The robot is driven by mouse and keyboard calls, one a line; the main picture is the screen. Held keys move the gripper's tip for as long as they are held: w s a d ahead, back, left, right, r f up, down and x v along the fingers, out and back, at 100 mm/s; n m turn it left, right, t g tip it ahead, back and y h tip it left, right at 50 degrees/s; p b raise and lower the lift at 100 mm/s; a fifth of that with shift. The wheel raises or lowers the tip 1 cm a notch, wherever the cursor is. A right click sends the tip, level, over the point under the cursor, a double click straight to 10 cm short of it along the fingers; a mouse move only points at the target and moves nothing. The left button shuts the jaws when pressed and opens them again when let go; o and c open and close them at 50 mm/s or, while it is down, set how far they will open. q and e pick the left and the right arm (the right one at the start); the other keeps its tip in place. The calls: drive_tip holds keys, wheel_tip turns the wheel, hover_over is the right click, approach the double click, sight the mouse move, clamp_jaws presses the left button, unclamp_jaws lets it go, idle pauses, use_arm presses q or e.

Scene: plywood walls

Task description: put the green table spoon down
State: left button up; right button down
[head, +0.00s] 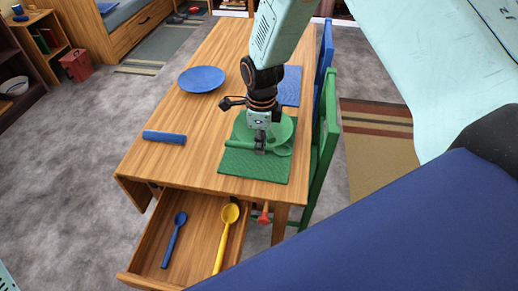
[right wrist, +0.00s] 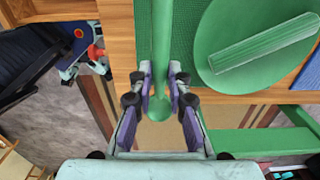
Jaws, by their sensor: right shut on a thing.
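The green table spoon (head: 240,146) is in my right gripper (head: 260,150), which is shut on its handle over the near part of the green mat (head: 240,172). The right wrist view shows the handle (right wrist: 161,40) running between the two fingers (right wrist: 162,88), with the round bowl (right wrist: 161,108) just past them. The spoon lies roughly level, with its bowl to the right in the head view. I cannot tell whether it touches the mat. My left gripper is not in view.
A green plate (head: 286,128) with a rolled green napkin (right wrist: 262,47) is beside the spoon. A blue plate (head: 201,79) and blue roll (head: 164,137) lie left. The open drawer (head: 200,235) holds a blue spoon (head: 174,238) and yellow spoon (head: 225,235). A green chair (head: 325,145) stands right.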

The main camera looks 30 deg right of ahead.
sight(261, 168)
drive_tip(key=f, duration=0.3)
drive_tip(key=shift+s+f, duration=0.3)
drive_tip(key=shift+w+d+f, duration=0.15)
drive_tip(key=shift+f, duration=0.2)
drive_tip(key=f, duration=0.3)
drive_tip(key=shift+a+f+b, duration=0.1)
drive_tip(key=shift+a+b, duration=0.1)
drive_tip(key=shift+b, duration=0.15)
drive_tip(key=shift+d+f, duration=0.15)
drive_tip(key=c, duration=1.5)
unclamp_jaws()
drive_tip(key=shift+c, duration=0.2)
drive_tip(key=shift+o, duration=1.2)
